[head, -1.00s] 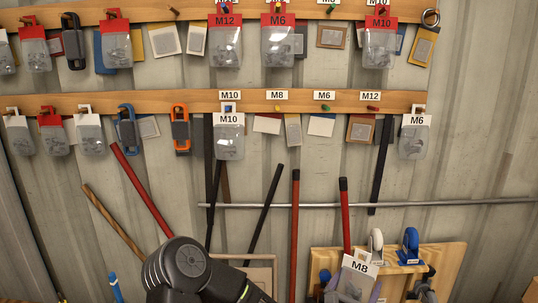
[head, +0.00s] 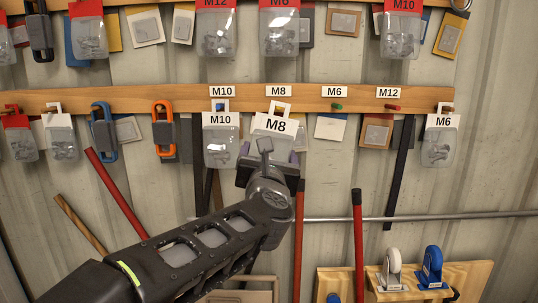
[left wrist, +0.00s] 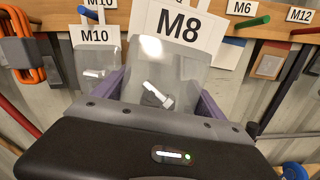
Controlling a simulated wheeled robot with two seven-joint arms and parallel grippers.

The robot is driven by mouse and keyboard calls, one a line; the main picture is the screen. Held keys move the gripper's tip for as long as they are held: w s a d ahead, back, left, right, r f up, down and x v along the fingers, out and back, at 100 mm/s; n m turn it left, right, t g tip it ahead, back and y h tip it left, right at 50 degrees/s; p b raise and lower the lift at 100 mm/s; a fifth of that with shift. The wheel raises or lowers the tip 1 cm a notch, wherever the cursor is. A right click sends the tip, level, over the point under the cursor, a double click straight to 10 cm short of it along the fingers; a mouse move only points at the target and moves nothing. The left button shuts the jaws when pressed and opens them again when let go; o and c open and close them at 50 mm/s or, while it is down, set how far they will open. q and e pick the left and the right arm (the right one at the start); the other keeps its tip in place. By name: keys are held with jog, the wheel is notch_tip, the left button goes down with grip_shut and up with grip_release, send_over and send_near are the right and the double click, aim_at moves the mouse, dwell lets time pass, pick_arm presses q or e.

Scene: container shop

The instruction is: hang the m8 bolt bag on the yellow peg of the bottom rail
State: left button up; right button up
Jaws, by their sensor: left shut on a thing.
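The M8 bolt bag (head: 275,124) has a white header with a hook-shaped hanger and a clear pouch holding a bolt. My left gripper (head: 269,155) is shut on its pouch and holds it, slightly tilted, in front of the bottom rail (head: 150,98). In the left wrist view the bag (left wrist: 178,62) stands between the purple fingers (left wrist: 160,94). In the head view its hanger overlaps the rail just below the M8 label (head: 278,91). The yellow peg is hidden behind the bag and hanger; I cannot tell whether the hanger is around it. My right gripper is not in view.
A white M10 bag (head: 221,135) hangs on the blue peg close to the left of the held bag. To the right are a green peg (head: 337,107) and a red peg (head: 392,107). Red-topped bags (head: 279,35) hang above. A wooden stand (head: 335,285) is at lower right.

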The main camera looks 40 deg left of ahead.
pick_arm(q)
jog(key=shift+w+a, duration=0.1)
jog(key=shift+a, duration=0.05)
dwell(0.3)
jog(key=f+x, duration=0.1)
jog(key=x, duration=0.9)
jog(key=shift+f, duration=0.25)
dwell(0.6)
jog(key=shift+a, duration=0.1)
dwell(0.4)
jog(key=o, duration=1.4)
